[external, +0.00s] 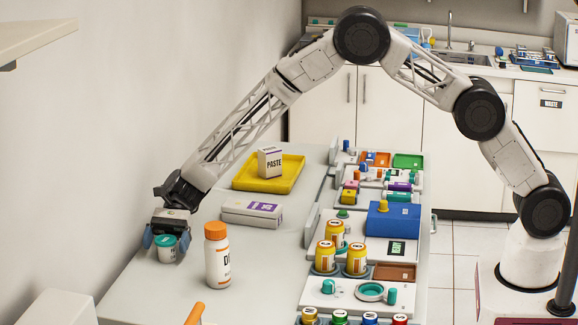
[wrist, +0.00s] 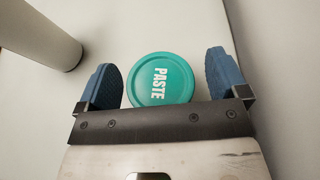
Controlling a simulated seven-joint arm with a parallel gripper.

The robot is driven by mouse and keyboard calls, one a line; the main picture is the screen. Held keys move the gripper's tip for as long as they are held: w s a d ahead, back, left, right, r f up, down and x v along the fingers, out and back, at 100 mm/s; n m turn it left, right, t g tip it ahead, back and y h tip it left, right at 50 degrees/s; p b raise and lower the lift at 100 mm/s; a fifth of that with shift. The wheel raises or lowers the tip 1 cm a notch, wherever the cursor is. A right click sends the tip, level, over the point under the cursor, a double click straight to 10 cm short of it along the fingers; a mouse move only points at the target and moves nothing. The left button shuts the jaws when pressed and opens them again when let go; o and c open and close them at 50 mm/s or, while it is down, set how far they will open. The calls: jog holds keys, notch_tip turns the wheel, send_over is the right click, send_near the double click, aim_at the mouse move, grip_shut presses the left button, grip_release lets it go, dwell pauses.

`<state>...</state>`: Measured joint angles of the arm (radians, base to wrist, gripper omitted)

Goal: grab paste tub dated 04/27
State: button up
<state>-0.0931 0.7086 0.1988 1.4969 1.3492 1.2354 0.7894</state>
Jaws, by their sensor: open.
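A paste tub with a teal lid (wrist: 162,79) stands upright between the fingers of my gripper (wrist: 168,82); the lid reads "PASTE". In the external view the tub (external: 166,247) is at the left edge of the table, with my gripper (external: 167,242) low around it. The gripper is open, with a blue finger on each side and small gaps to the lid in the wrist view. No date is readable on the tub. A white box marked "PASTE" (external: 270,162) stands in a yellow tray (external: 248,184) farther back.
A white bottle with an orange cap (external: 217,255) stands just right of the tub; its body also shows in the wrist view (wrist: 40,35). Trays with yellow jars (external: 325,256) and a blue box (external: 392,219) line the right side.

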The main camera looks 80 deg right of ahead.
aim_at(165, 240)
jog(key=c, duration=1)
jog(key=shift+r, duration=0.1)
jog(key=shift+r, duration=0.7)
notch_tip(165, 240, up, 2)
jog(key=shift+r, duration=0.1)
jog(key=s+d+r, duration=0.1)
jog(key=s+d, duration=0.3)
jog(key=s, duration=1.1)
jog(key=shift+s, duration=0.25)
jog(key=shift+r, duration=0.1)
